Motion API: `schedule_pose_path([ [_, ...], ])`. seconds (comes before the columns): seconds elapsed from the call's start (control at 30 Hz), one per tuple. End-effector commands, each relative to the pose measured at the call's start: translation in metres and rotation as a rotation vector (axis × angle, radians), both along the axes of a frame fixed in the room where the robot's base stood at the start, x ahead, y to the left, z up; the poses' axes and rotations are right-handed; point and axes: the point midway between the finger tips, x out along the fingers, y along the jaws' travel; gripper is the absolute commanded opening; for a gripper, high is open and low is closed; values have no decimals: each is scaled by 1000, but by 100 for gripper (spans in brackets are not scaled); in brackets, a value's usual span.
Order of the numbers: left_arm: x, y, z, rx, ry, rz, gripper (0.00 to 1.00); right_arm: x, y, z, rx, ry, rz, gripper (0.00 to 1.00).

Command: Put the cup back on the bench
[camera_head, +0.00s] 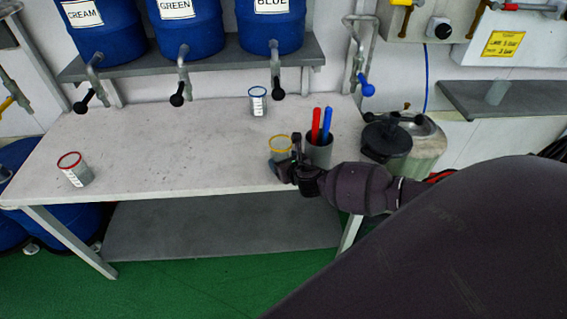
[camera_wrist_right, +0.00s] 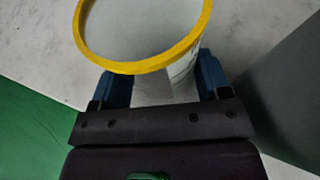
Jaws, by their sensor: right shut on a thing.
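A clear cup with a yellow rim (camera_head: 280,143) is between the fingers of my right gripper (camera_head: 284,168), near the bench's front edge at the right. In the right wrist view the yellow-rimmed cup (camera_wrist_right: 150,35) stands between the two blue fingers of the gripper (camera_wrist_right: 165,85), which is shut on it. The bench (camera_head: 170,145) has a pale top. I cannot tell whether the cup's base touches it. My left gripper is not in view.
A dark pot with red and blue pens (camera_head: 318,152) stands just right of the cup. A red-rimmed cup (camera_head: 75,170) stands at the left, a blue-rimmed cup (camera_head: 257,101) at the back. Taps hang from blue barrels (camera_head: 188,28) behind. The bench's middle is clear.

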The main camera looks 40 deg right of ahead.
Motion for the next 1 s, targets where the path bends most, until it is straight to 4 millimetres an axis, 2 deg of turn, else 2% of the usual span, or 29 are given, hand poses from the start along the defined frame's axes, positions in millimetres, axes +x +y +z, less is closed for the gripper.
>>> schedule_pose_path([
  [0.4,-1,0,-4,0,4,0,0,0,0,-6,0,-1,0,38],
  [0.43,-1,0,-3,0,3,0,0,0,0,-5,0,-1,1,74],
  [0.57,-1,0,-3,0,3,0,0,0,0,-5,0,-1,1,94],
  [0.93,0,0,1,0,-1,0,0,0,0,0,0,-2,1,95],
  [1.0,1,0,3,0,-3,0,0,-7,1,2,0,-1,0,95],
])
